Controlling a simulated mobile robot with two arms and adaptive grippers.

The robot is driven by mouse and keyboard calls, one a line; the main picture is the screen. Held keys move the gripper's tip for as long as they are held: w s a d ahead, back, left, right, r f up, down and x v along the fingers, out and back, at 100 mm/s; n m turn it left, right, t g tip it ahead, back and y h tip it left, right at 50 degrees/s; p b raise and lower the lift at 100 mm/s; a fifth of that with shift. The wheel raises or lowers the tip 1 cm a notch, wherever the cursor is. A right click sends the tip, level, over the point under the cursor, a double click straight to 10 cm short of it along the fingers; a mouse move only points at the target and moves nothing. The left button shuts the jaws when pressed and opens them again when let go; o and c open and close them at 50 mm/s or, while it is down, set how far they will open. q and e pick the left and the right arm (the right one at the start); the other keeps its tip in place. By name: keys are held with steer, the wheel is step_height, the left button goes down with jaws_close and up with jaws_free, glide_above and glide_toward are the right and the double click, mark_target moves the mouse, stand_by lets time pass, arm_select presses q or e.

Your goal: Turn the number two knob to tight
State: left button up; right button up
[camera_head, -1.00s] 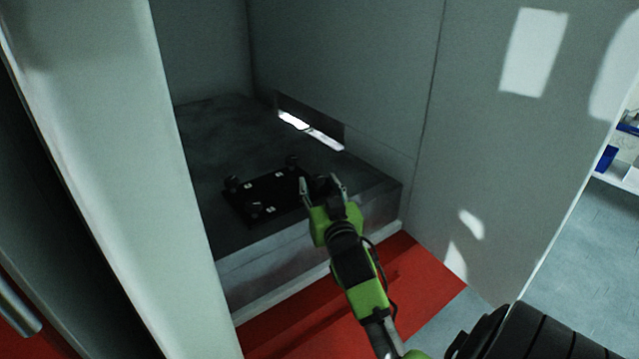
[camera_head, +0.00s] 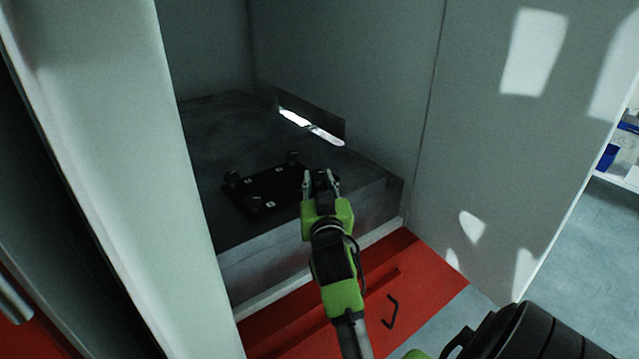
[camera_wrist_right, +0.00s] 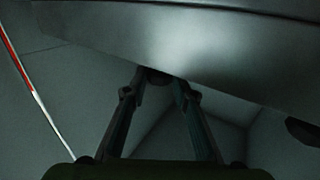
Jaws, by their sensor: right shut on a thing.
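A black panel (camera_head: 238,197) lies on the grey block, with dark knobs near its corners. One knob (camera_head: 232,178) is at the left, one (camera_head: 292,157) at the back and one (camera_head: 256,203) at the front. Small white labels (camera_head: 249,183) mark the panel, but their numbers are too small to read. My right gripper (camera_head: 321,178) is at the panel's right corner, shut on a knob that its fingers mostly hide. In the right wrist view, its fingers (camera_wrist_right: 158,82) stand either side of a dark round end (camera_wrist_right: 157,74). My left gripper is not in view.
The grey block (camera_head: 265,262) sits in a recess between a pale upright panel (camera_head: 120,130) at the left and a grey wall (camera_head: 490,170) at the right. A bright slot (camera_head: 310,127) is behind. Red floor (camera_head: 430,280) lies in front.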

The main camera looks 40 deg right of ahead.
mark_target(319, 191)
steer(key=o, duration=1.1)
step_height(319, 191, up, 10)
steer(key=shift+f, duration=0.1)
stand_by(0.4)
